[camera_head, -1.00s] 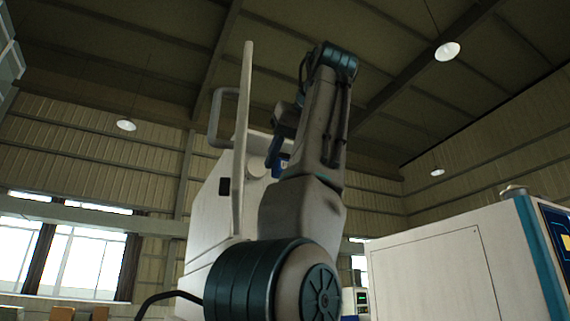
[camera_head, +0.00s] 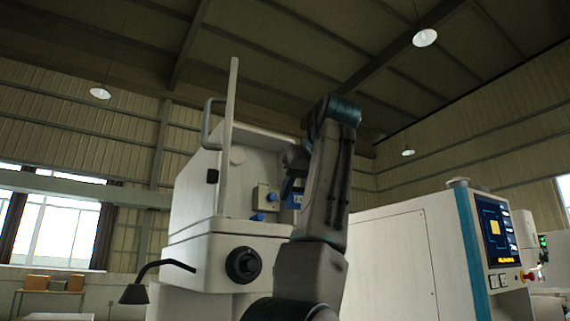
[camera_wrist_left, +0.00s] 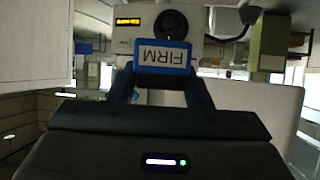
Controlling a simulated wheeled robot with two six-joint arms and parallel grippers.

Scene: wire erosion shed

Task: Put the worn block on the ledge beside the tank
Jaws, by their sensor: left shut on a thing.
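My left gripper (camera_head: 296,190) is by the open front of a white machine, partly hidden behind my own arm. In the left wrist view my left gripper (camera_wrist_left: 162,85) is shut on a blue block (camera_wrist_left: 163,70) with a pale face reading "FIRM". The face shows upside down there. The block (camera_head: 298,200) shows only as a small blue patch in the head view. I cannot tell whether it is worn. A pale ledge (camera_head: 240,227) runs along the machine front below it. I cannot make out the tank. My right gripper is not in view.
An upright white panel (camera_head: 228,150) stands left of the gripper. A black round knob (camera_head: 242,265) sits below the ledge. A bent black lamp (camera_head: 140,285) is at lower left. A white cabinet (camera_head: 395,260) with a screen (camera_head: 494,230) stands to the right.

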